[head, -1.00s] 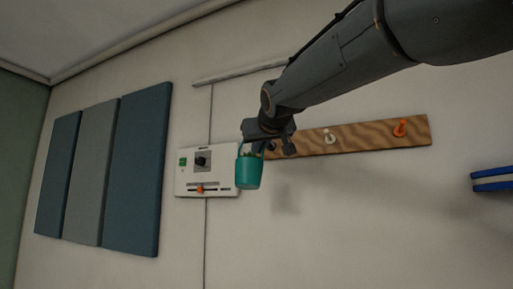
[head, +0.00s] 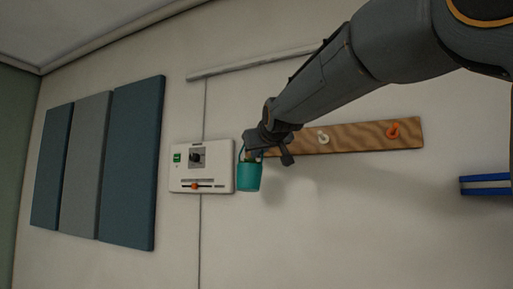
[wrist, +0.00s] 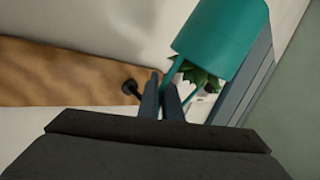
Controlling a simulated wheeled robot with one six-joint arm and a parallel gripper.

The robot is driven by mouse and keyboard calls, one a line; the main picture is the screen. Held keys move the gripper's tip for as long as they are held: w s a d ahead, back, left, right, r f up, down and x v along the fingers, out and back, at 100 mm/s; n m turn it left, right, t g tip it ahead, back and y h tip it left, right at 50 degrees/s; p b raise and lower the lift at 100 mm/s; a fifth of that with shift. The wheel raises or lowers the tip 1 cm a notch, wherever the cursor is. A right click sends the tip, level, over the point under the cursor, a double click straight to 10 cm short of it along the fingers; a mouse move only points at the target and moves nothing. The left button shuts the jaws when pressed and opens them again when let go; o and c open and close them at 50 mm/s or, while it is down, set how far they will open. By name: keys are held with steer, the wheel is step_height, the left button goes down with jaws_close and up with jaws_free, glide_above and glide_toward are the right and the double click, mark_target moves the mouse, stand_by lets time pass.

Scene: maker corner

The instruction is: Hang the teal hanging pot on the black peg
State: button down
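The teal hanging pot (head: 249,177) hangs upright from its handle under my gripper (head: 268,152) in the head view. It holds a small green plant. In the wrist view, the pot (wrist: 222,38) is at the upper right, and its teal handle runs down to the fingertips of my gripper (wrist: 162,90), which is shut on it. The black peg (wrist: 130,88) sticks out near the end of the wooden board, just left of the fingers in the wrist view. The handle looks apart from the peg; depth is hard to judge. In the head view my gripper hides the peg.
The wooden board (head: 360,138) also carries a white peg (head: 323,138) and an orange peg (head: 392,130). A white control panel (head: 202,166) is close left of the pot. A blue shelf-like item (head: 486,185) is at far right. The wall below the board is clear.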

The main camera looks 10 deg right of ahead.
steer(key=w+d+b, duration=0.1)
steer(key=w+d+f+b, duration=0.1)
steer(key=w, duration=0.1)
steer(key=shift+w+d+f, duration=0.15)
steer(key=shift+w+d, duration=0.1)
steer(key=shift+d, duration=0.1)
stand_by(0.3)
steer(key=shift+f+b, duration=0.25)
steer(key=shift+b, duration=0.15)
stand_by(0.3)
steer(key=c, duration=1.9)
jaws_free()
steer(key=shift+w, duration=0.1)
steer(key=shift+o, duration=0.2)
steer(key=shift+d+r, duration=0.1)
